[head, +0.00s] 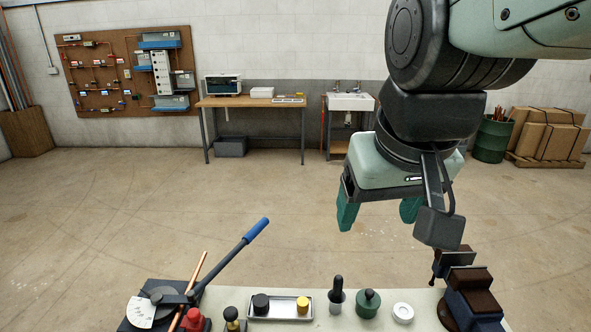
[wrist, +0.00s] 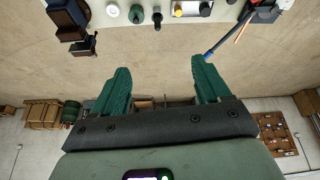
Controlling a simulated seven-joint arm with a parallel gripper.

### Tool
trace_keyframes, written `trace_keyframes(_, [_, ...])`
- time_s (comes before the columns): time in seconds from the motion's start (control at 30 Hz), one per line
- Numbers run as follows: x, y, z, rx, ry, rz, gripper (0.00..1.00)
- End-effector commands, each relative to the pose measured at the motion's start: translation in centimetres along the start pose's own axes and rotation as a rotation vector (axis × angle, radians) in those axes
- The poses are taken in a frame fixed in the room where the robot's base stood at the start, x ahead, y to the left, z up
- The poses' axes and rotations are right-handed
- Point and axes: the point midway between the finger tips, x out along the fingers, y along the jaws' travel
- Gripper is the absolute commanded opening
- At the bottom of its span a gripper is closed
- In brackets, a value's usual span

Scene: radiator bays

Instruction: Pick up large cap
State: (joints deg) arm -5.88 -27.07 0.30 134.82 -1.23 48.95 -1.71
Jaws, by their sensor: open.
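A black cylindrical cap (head: 261,303), the larger of two caps, sits in the left part of a shallow metal tray (head: 281,307) on the bench. A smaller yellow cap (head: 303,305) sits in its right part. The wrist view shows the tray at its top edge, with the black cap (wrist: 205,9) and yellow cap (wrist: 178,9). My gripper (head: 379,212) is open and empty, its green fingers apart. It is in the air above and to the right of the tray, well clear of everything. The fingers also show in the wrist view (wrist: 162,76).
On the bench (head: 322,323), a dark-handled tool (head: 337,297), a green knobbed piece (head: 368,303) and a white ring (head: 403,312) stand right of the tray. A vise (head: 470,295) is far right. A pipe bender's blue-handled lever (head: 245,243) rises at left.

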Motion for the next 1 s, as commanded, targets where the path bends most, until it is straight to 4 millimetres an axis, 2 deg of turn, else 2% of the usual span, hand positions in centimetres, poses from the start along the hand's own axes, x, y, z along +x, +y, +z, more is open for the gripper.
trace_keyframes(0.03, [1.5,-0.7,-1.8,-0.034,-0.032,-0.009,0.76])
trace_keyframes(0.2, [6.8,-3.2,-6.7,-0.14,-0.111,-0.035,0.76])
trace_keyframes(0.27, [9.1,-4.4,-8.1,-0.178,-0.137,-0.045,0.76])
trace_keyframes(0.43, [16.6,-8.2,-10.8,-0.283,-0.214,-0.074,0.76])
trace_keyframes(0.6, [25.2,-12.6,-11.3,-0.385,-0.29,-0.103,0.76])
trace_keyframes(0.7, [30.0,-14.9,-10.6,-0.439,-0.329,-0.118,0.76])
trace_keyframes(0.8, [33.7,-16.7,-9.5,-0.479,-0.358,-0.129,0.76])
trace_keyframes(0.9, [36.1,-17.8,-8.7,-0.505,-0.377,-0.137,0.76])
trace_keyframes(1.0, [37.4,-18.4,-8.1,-0.518,-0.385,-0.141,0.76])
